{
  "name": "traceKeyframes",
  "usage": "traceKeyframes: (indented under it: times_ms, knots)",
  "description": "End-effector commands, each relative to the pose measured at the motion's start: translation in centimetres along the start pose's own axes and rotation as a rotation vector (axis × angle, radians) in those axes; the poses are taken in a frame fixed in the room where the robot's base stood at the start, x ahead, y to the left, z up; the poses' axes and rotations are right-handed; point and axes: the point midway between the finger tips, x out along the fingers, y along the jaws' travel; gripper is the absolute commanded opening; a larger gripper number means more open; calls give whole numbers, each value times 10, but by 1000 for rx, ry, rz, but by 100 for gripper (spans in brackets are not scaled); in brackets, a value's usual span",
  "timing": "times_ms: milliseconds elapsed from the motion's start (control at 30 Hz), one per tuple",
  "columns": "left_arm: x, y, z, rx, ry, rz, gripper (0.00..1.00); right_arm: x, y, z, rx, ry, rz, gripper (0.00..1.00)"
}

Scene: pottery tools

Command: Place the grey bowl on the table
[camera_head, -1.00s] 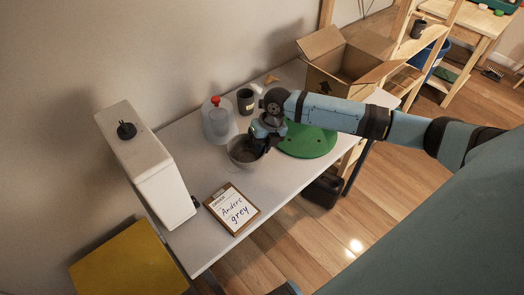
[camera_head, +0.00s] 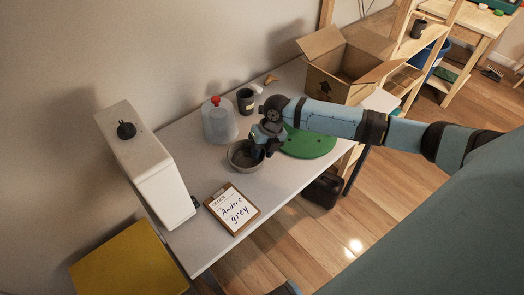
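The grey bowl (camera_head: 239,160) is upright on the white table (camera_head: 195,150), near its middle, and looks to rest on the surface. My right gripper (camera_head: 268,151) is at the bowl's right rim, pointing down. Its fingers are small and dark against the rim, so I cannot tell whether they grip it or are open. The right gripper hides part of the bowl's right edge. My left gripper is not in view.
A clear container with a red knob (camera_head: 217,123) and a dark mug (camera_head: 245,102) stand behind the bowl. A green round board (camera_head: 312,143) lies to the right, under my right arm. A clipboard (camera_head: 232,208) lies in front. A cardboard box (camera_head: 335,75) is at the back right.

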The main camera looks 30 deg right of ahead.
Motion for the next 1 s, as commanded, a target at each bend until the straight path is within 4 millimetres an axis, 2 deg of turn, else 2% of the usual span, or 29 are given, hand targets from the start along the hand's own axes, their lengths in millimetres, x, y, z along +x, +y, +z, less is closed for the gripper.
traceKeyframes:
  times_ms: [533,700,1000]
  knots:
    - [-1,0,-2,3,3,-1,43,-103,0,1,-1,-4,1,36]
    - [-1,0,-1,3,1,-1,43,-117,0,1,0,-1,-1,36]
    - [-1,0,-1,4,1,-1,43,-119,0,0,0,0,0,36]
